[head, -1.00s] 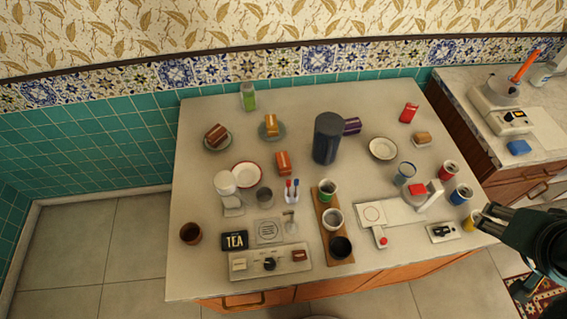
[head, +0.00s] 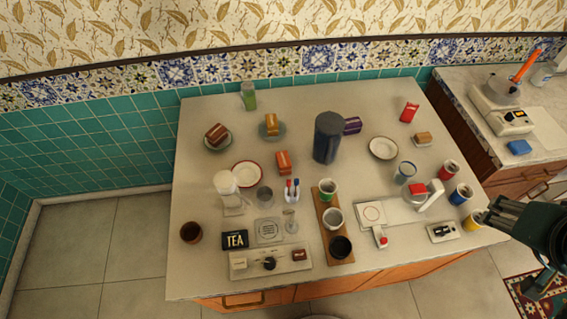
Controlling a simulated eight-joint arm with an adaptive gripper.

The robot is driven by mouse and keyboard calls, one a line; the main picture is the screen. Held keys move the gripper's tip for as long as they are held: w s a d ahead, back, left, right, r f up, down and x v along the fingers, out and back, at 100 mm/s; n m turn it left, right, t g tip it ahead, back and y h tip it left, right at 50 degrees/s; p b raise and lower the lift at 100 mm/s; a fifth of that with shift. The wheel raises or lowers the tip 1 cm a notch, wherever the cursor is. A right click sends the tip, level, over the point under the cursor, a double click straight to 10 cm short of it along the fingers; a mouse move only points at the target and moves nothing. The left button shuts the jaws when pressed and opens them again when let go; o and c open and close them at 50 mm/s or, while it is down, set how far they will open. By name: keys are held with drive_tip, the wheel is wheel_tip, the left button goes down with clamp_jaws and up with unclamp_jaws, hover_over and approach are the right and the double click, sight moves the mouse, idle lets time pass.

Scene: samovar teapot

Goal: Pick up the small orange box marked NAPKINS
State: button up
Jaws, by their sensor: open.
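A small orange box (head: 283,162) stands on the light table, near its middle, just right of a red-rimmed white plate. Its marking is too small to read. My gripper (head: 484,214) is at the right edge of the view, by the table's right front corner, far to the right of the box. It is open, with a yellow cup close by its fingertips, and I cannot tell whether they touch.
A tall dark cylinder (head: 328,138) stands right of the box. A cup with red and blue items (head: 292,190) stands in front of it. Several cups and cans (head: 461,194) crowd the table's right side. Cake slices sit on plates (head: 218,144) behind.

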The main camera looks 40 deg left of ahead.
drive_tip(key=w+a+r+n+g+y, duration=0.1)
drive_tip(key=w+a+r+n, duration=0.15)
drive_tip(key=a, duration=0.45)
drive_tip(key=w+a+r+n+g, duration=0.1)
drive_tip(key=w+a+r, duration=0.3)
drive_tip(key=a, duration=0.2)
drive_tip(key=n+g+h, duration=0.1)
drive_tip(key=n+g, duration=0.4)
drive_tip(key=n, duration=0.2)
hover_over(283, 158)
drive_tip(key=shift+m, duration=0.25)
wheel_tip(283, 158, down, 32)
drive_tip(key=shift+w+f, duration=0.15)
drive_tip(key=shift+f, duration=0.35)
drive_tip(key=shift+f, duration=0.1)
drive_tip(key=shift+f+b, duration=0.3)
drive_tip(key=shift+f, duration=0.9)
